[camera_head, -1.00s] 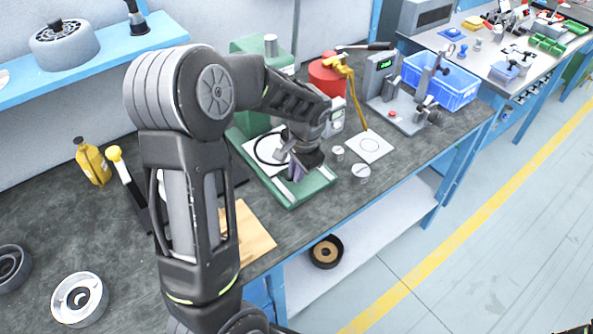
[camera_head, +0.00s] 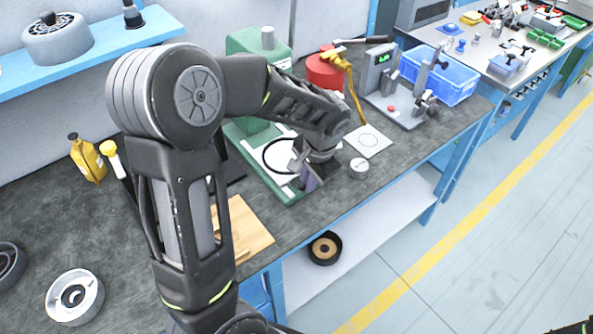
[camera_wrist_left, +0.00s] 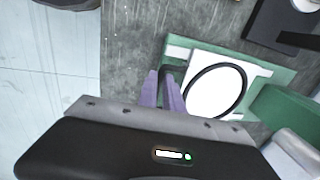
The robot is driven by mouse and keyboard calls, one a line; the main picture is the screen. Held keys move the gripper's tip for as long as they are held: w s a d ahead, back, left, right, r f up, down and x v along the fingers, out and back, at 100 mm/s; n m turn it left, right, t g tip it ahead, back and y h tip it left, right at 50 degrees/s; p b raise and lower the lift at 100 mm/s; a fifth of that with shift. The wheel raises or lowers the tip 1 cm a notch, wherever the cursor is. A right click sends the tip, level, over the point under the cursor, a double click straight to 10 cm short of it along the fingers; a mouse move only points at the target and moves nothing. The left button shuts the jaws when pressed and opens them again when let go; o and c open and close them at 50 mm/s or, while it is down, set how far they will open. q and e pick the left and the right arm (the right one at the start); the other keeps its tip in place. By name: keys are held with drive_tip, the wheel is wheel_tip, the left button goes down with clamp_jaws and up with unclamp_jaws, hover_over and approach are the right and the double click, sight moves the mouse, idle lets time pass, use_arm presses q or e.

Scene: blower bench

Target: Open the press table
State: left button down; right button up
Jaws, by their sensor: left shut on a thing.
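The press table is a white plate with a black ring mark (camera_head: 275,160), lying on the green press base (camera_head: 240,150). In the left wrist view the white plate (camera_wrist_left: 205,97) shows its black ring, with the green base (camera_wrist_left: 178,48) around it. My left gripper (camera_head: 309,180) is at the plate's front edge, pointing down. In the left wrist view its two purple fingers (camera_wrist_left: 160,78) are close together at the plate's near side, shut on the table's front part. The gripped part itself is mostly hidden. My right gripper is not in view.
A small metal cylinder (camera_head: 359,168) and a white card with a circle (camera_head: 368,141) lie right of the press. A red can (camera_head: 325,72), a gauge stand (camera_head: 398,105) and a blue crate (camera_head: 445,80) stand behind. A wooden board (camera_head: 245,228) lies in front.

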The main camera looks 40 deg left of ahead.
use_arm(q)
drive_tip(key=d, duration=0.2)
drive_tip(key=s+d, duration=0.1)
drive_tip(key=d, duration=0.1)
drive_tip(key=d+b, duration=0.1)
drive_tip(key=d, duration=0.1)
drive_tip(key=shift+s, duration=0.35)
drive_tip(key=c, duration=1.5)
unclamp_jaws()
drive_tip(key=shift+r, duration=0.15)
wheel_tip(320, 180, up, 7)
drive_tip(key=d, duration=0.1)
drive_tip(key=shift+s+d+r, duration=0.15)
drive_tip(key=shift+s+r, duration=0.05)
drive_tip(key=shift+s, duration=0.05)
drive_tip(key=shift+w, duration=0.1)
